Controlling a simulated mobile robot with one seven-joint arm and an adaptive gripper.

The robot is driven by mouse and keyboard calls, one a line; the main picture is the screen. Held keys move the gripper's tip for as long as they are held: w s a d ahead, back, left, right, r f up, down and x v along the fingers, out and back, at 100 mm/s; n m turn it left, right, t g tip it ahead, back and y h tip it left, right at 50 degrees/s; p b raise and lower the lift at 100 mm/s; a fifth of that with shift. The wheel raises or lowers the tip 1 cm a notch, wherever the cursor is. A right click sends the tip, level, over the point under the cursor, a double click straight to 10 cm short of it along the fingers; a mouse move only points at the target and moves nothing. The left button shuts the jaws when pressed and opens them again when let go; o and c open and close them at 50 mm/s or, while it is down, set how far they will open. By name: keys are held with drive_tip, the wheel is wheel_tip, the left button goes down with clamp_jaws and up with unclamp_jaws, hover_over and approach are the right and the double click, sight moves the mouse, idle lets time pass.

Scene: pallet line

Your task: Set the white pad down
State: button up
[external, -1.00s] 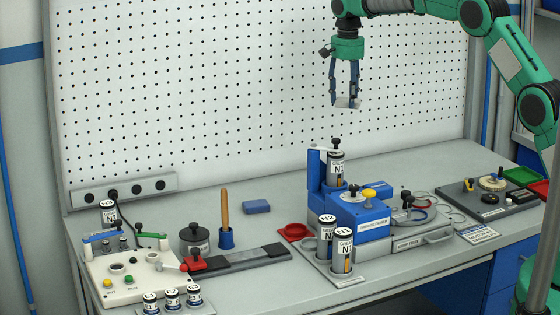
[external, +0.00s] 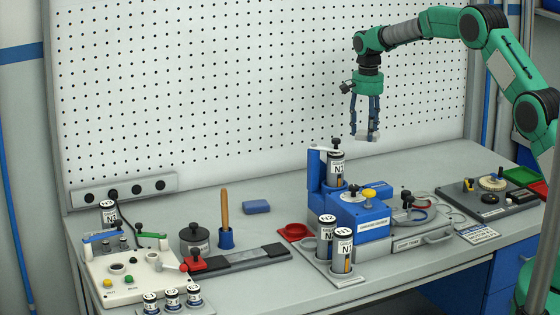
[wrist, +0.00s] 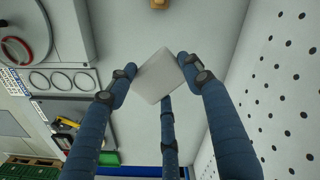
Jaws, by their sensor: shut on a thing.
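The white pad (wrist: 158,76) is a small flat pale square between the blue fingers of my gripper (wrist: 157,80) in the wrist view. In the external view my gripper (external: 367,136) points down, shut on the white pad (external: 367,137), which shows at the fingertips. The pad hangs above the back of the bench, in front of the pegboard, to the right of and higher than the blue fixture (external: 358,212). It is clear of the bench surface.
The grey bench (external: 290,200) has free room behind the blue fixture. A blue block (external: 257,206) lies to its left. Labelled canisters (external: 342,248) stand at its front. A dark tray (external: 490,195) with a dial and a green bin (external: 521,176) are on the right. The pegboard (external: 250,90) rises behind.

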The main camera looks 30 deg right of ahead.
hover_over(364, 183)
wheel_tip(364, 183, down, 5)
drive_tip(key=shift+s+a+f, duration=0.1)
drive_tip(key=shift+s+f, duration=0.05)
drive_tip(key=shift+f+b, duration=0.75)
drive_tip(key=shift+f, duration=2.35)
drive_tip(key=shift+f+b, duration=0.45)
drive_tip(key=shift+f, duration=1.4)
drive_tip(key=shift+f, duration=0.15)
drive_tip(key=o, duration=0.9)
drive_tip(key=shift+o, duration=0.2)
